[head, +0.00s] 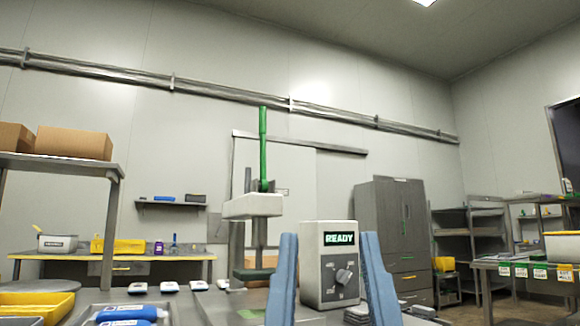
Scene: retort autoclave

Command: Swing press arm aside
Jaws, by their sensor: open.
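The press stands left of centre. Its green lever (263,145) points straight up above a pale press head (252,205). A dark ram hangs below the head, over a green-grey pad (254,274). The head appears to reach forward over the pad. My gripper (329,240) is at the bottom centre with two blue fingers spread apart and nothing held between them. The lower part of the press is partly hidden by the left finger.
A control box (320,283) with a READY display and a dial stands behind and between my fingers. Blue pouches (130,314) lie in a tray at lower left, beside a yellow bin (35,308). A grey cabinet (390,230) and shelving stand at back right.

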